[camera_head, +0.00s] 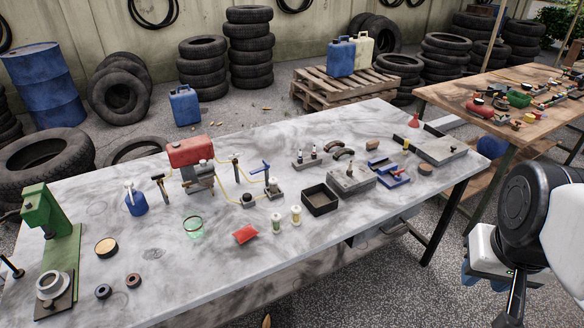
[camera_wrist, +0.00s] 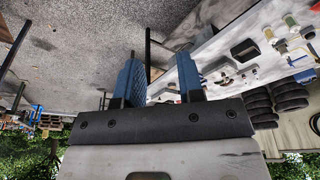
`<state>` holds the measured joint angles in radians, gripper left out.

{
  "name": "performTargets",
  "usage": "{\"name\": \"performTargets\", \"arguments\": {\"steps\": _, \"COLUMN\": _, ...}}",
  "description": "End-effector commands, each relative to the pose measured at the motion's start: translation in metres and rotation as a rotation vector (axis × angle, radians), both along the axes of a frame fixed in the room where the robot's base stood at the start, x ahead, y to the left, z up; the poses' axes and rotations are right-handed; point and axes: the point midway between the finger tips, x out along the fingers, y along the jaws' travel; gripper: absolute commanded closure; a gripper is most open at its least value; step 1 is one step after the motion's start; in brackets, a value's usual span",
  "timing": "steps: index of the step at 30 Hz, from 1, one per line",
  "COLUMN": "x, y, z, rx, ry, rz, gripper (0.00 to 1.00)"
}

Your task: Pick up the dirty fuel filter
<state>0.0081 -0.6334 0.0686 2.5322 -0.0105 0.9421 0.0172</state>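Two small clear-bodied filters with pale ends stand upright on the grey table (camera_head: 340,240) in the head view. The left filter (camera_head: 277,222) looks greenish-white; the right filter (camera_head: 296,215) looks more tan. In the wrist view, the amber-looking filter (camera_wrist: 269,35) is nearer the dark tray, and the yellow-green one (camera_wrist: 291,21) is farther from it. The tan one seems the dirtier, but the small size leaves this unsure. My gripper (camera_wrist: 158,75) has its blue fingers apart with nothing between them. It is off the table's right side, well away from the filters.
A dark open tray (camera_head: 320,200) stands right of the filters, and a red packet (camera_head: 245,234) lies to their left. A grey fuel pump assembly with a red tank (camera_head: 191,150) and yellow hoses stands behind.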

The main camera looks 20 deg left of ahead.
Motion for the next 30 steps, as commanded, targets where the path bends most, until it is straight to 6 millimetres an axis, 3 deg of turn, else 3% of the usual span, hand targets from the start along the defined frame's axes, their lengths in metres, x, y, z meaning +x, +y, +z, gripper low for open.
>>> {"name": "performTargets", "arguments": {"steps": 5, "x": 0.000, "y": 0.000, "z": 0.000, "rx": 0.000, "ry": 0.000, "rz": 0.000, "gripper": 0.65}}
{"name": "performTargets", "arguments": {"steps": 11, "x": 0.000, "y": 0.000, "z": 0.000, "rx": 0.000, "ry": 0.000, "rz": 0.000, "gripper": 0.36}}
{"name": "performTargets", "arguments": {"steps": 23, "x": 0.003, "y": 0.002, "z": 0.000, "rx": 0.011, "ry": 0.006, "rz": -0.006, "gripper": 0.36}}
{"name": "performTargets", "arguments": {"steps": 30, "x": 0.025, "y": 0.019, "z": -0.001, "rx": 0.087, "ry": 0.043, "rz": -0.047, "gripper": 0.36}}
